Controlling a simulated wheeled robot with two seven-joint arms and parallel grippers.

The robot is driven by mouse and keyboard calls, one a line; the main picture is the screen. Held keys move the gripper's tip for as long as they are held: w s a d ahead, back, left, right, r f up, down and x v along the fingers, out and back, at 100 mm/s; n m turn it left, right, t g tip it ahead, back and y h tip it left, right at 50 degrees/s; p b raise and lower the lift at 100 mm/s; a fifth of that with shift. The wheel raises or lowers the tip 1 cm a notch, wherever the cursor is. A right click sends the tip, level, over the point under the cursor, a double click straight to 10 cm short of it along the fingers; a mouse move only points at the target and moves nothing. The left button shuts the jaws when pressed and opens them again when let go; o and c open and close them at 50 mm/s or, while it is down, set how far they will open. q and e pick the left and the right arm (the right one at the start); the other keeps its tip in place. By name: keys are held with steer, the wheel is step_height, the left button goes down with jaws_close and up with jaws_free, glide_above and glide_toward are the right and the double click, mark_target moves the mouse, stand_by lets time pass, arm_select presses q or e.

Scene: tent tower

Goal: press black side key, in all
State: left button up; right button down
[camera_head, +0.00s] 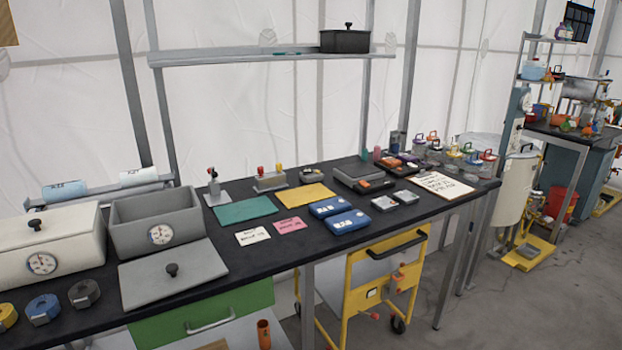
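I cannot make out a black side key for certain at this size. Two blue devices (347,221) with pale displays lie on the black bench top, the other one (330,207) just behind. Two small grey devices (384,203) with displays lie to their right, one (406,197) slightly farther right. A dark grey flat device (358,170) sits behind them, with a black front part (376,186) bearing an orange mark. Small black and orange devices (392,163) lie farther back right. Neither of my grippers is in view.
Green (245,210) and yellow (298,196) mats lie mid-bench. A clipboard (434,187) and several jars are right. A yellow cart (385,275) stands below.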

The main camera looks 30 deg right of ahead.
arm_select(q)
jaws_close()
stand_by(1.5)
